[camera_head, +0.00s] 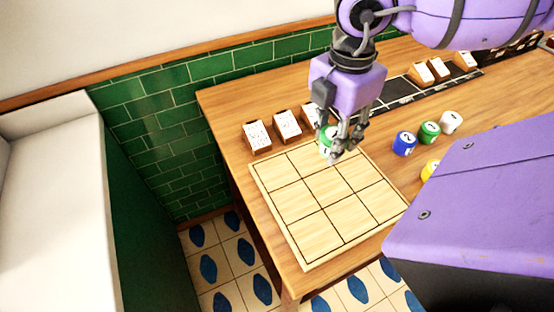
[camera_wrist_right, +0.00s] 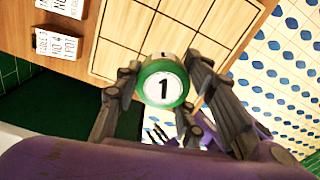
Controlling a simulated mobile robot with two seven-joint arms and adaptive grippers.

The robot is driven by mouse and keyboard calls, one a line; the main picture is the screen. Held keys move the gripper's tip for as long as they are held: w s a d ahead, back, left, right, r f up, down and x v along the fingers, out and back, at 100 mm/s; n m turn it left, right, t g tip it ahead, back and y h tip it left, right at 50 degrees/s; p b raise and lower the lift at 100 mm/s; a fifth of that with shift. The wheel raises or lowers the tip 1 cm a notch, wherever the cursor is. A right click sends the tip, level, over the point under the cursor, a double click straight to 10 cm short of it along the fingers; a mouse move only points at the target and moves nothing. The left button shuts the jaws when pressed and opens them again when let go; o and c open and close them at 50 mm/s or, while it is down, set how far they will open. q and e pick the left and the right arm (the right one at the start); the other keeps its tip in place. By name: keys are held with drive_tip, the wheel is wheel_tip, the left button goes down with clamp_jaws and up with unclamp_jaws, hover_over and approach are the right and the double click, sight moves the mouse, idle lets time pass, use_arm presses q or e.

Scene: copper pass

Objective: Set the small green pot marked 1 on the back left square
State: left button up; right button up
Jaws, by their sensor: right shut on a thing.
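The small green pot (camera_head: 326,143) with a white label is between the fingers of my right gripper (camera_head: 343,150). In the right wrist view the pot (camera_wrist_right: 164,86) shows a black 1 on a white disc, and the fingers close on its sides. The pale wooden board (camera_head: 322,190) is marked in a grid of squares. In the head view, the held pot appears over the board's far edge, toward its upper right corner; its height above the board is hard to tell. My left gripper is not in view.
Blue (camera_head: 404,143), green (camera_head: 428,132), white (camera_head: 451,122) and yellow (camera_head: 429,170) pots stand right of the board. Cards on wooden holders (camera_head: 257,137) stand behind it. A dark strip (camera_head: 400,97) lies farther back. The board's visible squares look empty.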

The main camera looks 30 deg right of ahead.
drive_tip(key=w+a+f, duration=0.7)
drive_tip(key=shift+w+f, duration=0.1)
drive_tip(key=shift+w, duration=0.2)
drive_tip(key=shift+w+a+f, duration=0.3)
drive_tip(key=shift+w+f, duration=0.1)
drive_tip(key=shift+f, duration=0.3)
drive_tip(key=shift+w+f, duration=0.1)
drive_tip(key=shift+f, duration=1.5)
drive_tip(key=shift+f, duration=0.15)
drive_tip(key=o, duration=1.3)
drive_tip(key=shift+c, duration=0.2)
